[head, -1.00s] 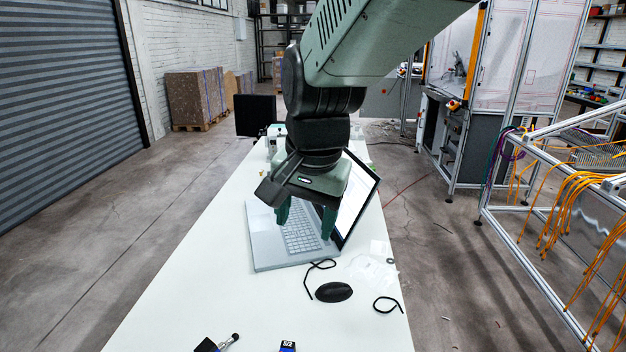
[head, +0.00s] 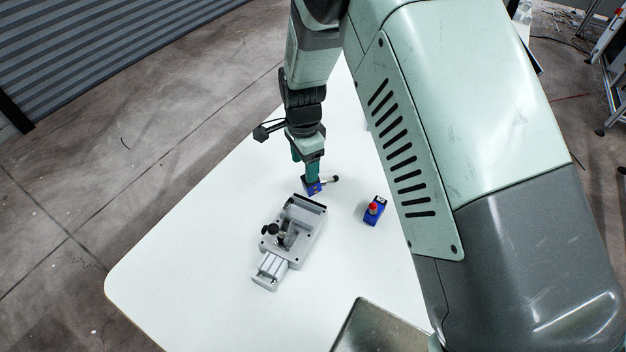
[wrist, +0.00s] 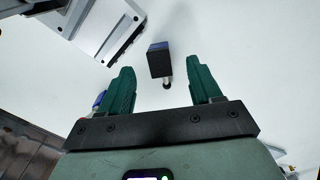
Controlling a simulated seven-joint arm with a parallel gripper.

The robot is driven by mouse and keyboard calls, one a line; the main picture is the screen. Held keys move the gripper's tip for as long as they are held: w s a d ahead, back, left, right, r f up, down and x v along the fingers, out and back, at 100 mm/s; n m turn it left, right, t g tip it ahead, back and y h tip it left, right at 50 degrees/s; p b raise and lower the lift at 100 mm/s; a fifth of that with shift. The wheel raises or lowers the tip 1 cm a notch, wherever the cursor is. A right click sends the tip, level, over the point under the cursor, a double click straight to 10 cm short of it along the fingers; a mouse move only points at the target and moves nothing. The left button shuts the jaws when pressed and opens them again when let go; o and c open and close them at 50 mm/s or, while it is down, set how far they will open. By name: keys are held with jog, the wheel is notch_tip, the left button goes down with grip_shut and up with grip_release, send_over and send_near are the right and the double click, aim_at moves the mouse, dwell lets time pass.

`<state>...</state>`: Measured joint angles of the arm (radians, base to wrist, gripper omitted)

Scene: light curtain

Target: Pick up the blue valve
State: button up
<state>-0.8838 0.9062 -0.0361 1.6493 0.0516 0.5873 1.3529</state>
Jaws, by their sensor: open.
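A blue and black valve (head: 313,188) with a thin metal lever ending in a black knob lies on the white table in the head view. In the wrist view the valve (wrist: 160,60) shows between my fingertips, its lever pointing back toward my palm. My gripper (head: 312,170) is above it, fingers pointing down; in the wrist view my gripper (wrist: 161,66) is open, with a gap on both sides of the valve. Whether the fingertips are down at its height I cannot tell. A second blue block (head: 374,211) with a red button stands to the right.
A grey metal vise-like fixture (head: 289,231) stands close in front of the valve; it also shows in the wrist view (wrist: 100,30). A metal tray (head: 375,330) is at the table's near edge. The white table (head: 190,270) is clear to the left.

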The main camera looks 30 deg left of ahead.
aim_at(314, 188)
jog(key=f, duration=0.6)
jog(key=shift+d+f, duration=0.2)
jog(key=shift+f, duration=0.2)
grip_shut()
